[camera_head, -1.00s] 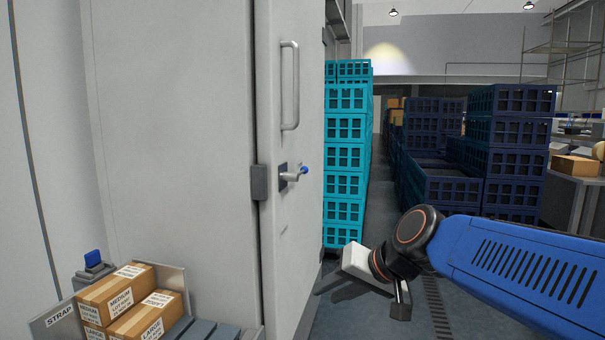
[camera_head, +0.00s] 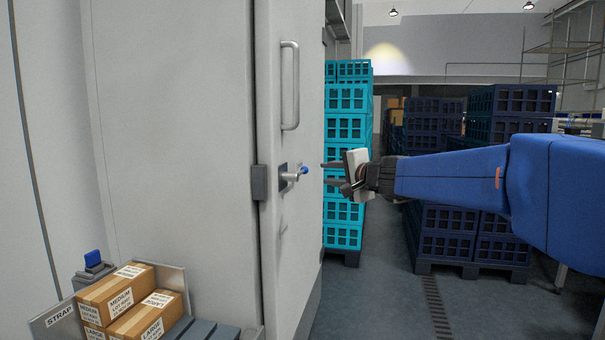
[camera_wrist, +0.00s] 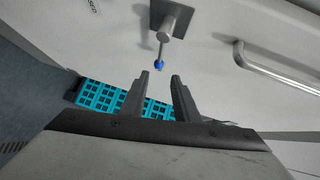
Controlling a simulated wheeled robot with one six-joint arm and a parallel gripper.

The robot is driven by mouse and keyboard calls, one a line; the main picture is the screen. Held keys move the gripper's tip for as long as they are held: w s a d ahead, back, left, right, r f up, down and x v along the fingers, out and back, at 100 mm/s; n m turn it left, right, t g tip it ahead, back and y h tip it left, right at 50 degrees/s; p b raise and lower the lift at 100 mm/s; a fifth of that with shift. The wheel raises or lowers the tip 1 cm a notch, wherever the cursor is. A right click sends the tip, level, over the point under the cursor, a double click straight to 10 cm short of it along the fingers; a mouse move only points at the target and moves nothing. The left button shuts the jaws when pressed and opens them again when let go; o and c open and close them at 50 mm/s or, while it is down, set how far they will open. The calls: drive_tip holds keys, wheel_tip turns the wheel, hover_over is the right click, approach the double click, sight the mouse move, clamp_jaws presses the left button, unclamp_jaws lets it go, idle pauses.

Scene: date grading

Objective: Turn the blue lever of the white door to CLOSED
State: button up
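The white door (camera_head: 277,100) stands at the middle left of the head view. Its lever (camera_head: 294,174) is a metal handle with a blue tip, on a grey plate below the long pull handle, and points to the right. In the wrist view the lever (camera_wrist: 159,58) hangs ahead of the fingertips with its blue tip toward them. My gripper (camera_head: 327,171) is to the right of the lever, fingers toward it, with a gap between. In the wrist view my gripper (camera_wrist: 160,75) is open and empty. Lettering beside the plate is only partly legible.
A metal pull handle (camera_head: 290,85) is above the lever. Stacked teal crates (camera_head: 345,130) stand behind my gripper, and dark blue crates (camera_head: 447,218) stand further right. Labelled cartons (camera_head: 117,292) sit at the lower left. Floor is clear at the lower middle.

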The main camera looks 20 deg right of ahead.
sight(304, 172)
drive_tip(key=x, duration=1.6)
drive_tip(key=shift+w, duration=0.1)
drive_tip(key=shift+a, duration=0.1)
clamp_jaws()
